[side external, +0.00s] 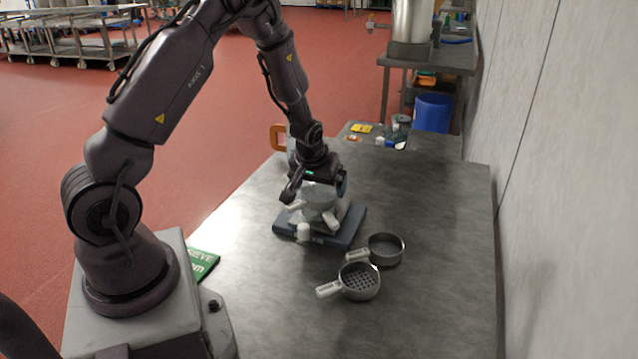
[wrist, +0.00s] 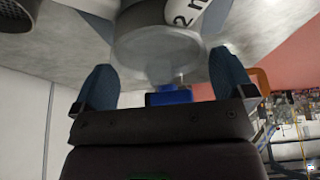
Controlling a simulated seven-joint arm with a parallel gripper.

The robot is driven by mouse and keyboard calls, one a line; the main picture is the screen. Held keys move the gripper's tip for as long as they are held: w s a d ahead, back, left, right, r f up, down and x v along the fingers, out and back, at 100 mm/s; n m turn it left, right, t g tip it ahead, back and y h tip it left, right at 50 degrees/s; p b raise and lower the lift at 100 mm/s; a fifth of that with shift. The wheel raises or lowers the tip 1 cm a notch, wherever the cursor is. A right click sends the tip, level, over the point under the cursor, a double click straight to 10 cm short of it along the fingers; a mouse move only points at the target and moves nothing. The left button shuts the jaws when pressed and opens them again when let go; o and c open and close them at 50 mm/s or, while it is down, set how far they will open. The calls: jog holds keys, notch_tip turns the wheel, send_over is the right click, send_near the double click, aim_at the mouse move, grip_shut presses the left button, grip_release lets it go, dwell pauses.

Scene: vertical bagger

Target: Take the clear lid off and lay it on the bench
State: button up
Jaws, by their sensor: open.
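A small stack with a pale sieve (side external: 318,207) and white handles sits on the dark blue-grey base (side external: 350,232) on the bench. The clear lid (wrist: 160,48) shows in the wrist view as a translucent disc at the top of the stack, beside a white handle marked "2 m" (wrist: 186,14). My gripper (side external: 316,189) points down over the stack. Its two blue fingers are spread, one on each side of the lid in the wrist view (wrist: 164,80). I cannot tell whether they touch it. The lid's edge is partly hidden by my gripper in the side view.
Two loose sieves with handles, an empty-looking one (side external: 385,248) and a perforated one (side external: 360,281), lie on the bench (side external: 430,220) in front. A green sign (side external: 205,264) is near my base. An orange frame (side external: 277,137) stands behind. The bench's right side is clear.

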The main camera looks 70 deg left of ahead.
jog(key=c, duration=0.6)
jog(key=shift+r, duration=1.1)
jog(key=shift+r, duration=1.25)
